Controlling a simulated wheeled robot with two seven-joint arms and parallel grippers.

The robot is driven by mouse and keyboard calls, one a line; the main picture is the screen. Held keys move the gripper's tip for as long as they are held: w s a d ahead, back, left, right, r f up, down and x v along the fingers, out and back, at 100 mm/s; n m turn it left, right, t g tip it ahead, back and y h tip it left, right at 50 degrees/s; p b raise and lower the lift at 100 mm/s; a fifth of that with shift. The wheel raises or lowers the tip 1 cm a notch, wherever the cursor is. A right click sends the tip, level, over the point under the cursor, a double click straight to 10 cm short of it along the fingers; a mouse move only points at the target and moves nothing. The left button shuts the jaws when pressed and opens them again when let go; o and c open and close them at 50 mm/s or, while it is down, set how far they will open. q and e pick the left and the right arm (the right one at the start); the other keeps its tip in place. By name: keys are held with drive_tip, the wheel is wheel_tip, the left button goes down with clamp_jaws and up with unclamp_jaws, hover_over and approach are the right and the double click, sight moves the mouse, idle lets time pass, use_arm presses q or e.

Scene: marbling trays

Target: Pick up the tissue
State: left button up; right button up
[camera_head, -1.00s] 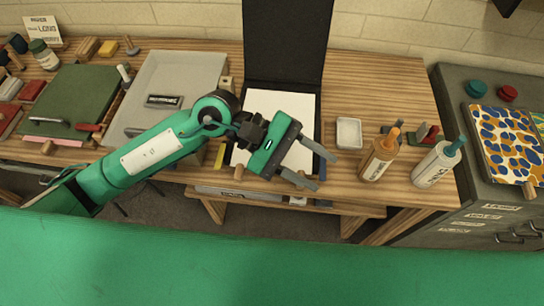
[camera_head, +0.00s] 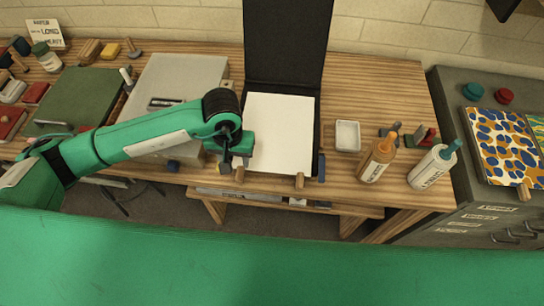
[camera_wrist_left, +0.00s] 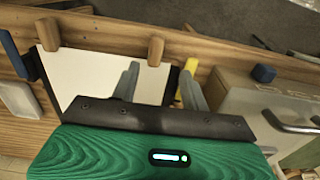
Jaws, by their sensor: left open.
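A white rectangular sheet (camera_head: 279,135) lies flat on a black open folder or board (camera_head: 284,45) at the middle of the wooden bench. I cannot tell whether this sheet is the tissue; nothing else looks clearly like one. My left gripper (camera_head: 234,168) is at the sheet's near left corner, with its fingers pointing down. The gripper partly hides that corner. In the left wrist view its two open fingers (camera_wrist_left: 160,78) show with nothing between them, over the sheet's edge (camera_wrist_left: 90,75). I cannot tell whether they touch it. The right gripper is not in view.
Two wooden pegs (camera_wrist_left: 155,50) stand at the sheet's near edge. A small white dish (camera_head: 347,135) and two bottles (camera_head: 377,160) stand to the right. A blue block (camera_head: 173,165) is at the front edge.

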sight(239, 172)
use_arm(q)
drive_tip(key=shift+f, duration=0.85)
drive_tip(key=shift+d+f+p, duration=0.15)
drive_tip(key=shift+f+p, duration=0.25)
drive_tip(key=shift+p, duration=0.2)
drive_tip(key=f+p, duration=0.2)
drive_tip(key=f, duration=0.1)
drive_tip(key=shift+d+f, duration=0.1)
drive_tip(key=shift+d, duration=0.1)
drive_tip(key=shift+f, duration=0.7)
drive_tip(key=c, duration=0.9)
clamp_jaws()
drive_tip(key=shift+r, duration=0.1)
